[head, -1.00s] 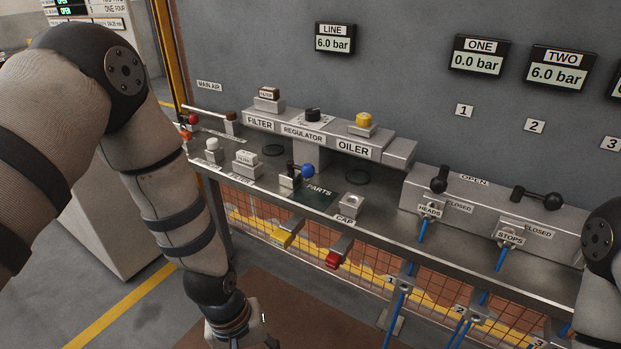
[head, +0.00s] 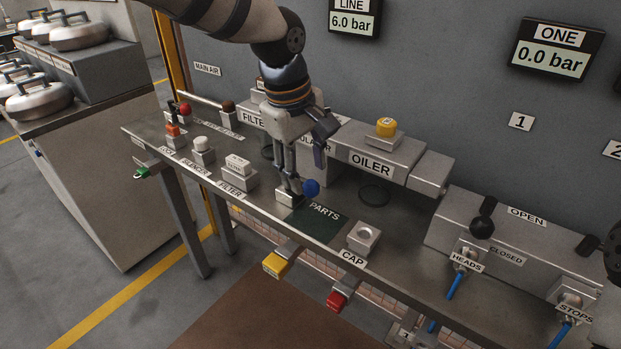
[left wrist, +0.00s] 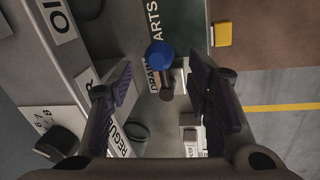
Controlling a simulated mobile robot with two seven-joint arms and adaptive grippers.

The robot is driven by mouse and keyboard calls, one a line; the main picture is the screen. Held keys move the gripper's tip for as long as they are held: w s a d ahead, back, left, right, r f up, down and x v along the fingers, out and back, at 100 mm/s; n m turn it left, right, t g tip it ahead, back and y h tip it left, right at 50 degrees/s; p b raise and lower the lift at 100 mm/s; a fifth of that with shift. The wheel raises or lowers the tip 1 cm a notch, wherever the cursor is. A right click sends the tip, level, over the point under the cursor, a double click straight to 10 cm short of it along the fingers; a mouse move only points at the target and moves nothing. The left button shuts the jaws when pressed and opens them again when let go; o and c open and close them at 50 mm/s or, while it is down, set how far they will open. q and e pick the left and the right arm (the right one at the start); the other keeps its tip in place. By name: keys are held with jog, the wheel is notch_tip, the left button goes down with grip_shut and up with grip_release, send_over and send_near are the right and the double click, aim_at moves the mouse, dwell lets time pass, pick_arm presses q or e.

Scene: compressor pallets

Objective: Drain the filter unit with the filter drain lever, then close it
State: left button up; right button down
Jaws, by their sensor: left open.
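The drain lever has a blue ball knob (head: 311,187) and stands on a small block (head: 288,197) at the bench front, beside the dark PARTS mat. My left gripper (head: 305,174) is open and points down just above the lever. In the left wrist view the blue knob (left wrist: 159,54) and its dark stem (left wrist: 166,83) lie between the two spread fingers (left wrist: 162,82), with no clear contact. A DRAIN label shows beside the stem. The filter unit (head: 250,117) is behind my gripper and mostly hidden. My right gripper is out of view.
The oiler (head: 372,163) with a yellow knob is right of my gripper. The CAP holder (head: 364,238) and PARTS mat (head: 318,222) are in front. A white filter block (head: 238,164) sits to the left. The LINE display (head: 354,20) reads 6.0 bar.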

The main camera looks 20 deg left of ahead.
aim_at(308, 182)
pick_arm(q)
jog(key=f, duration=0.4)
jog(key=shift+w+d, duration=0.25)
jog(key=shift+r, duration=0.1)
grip_shut()
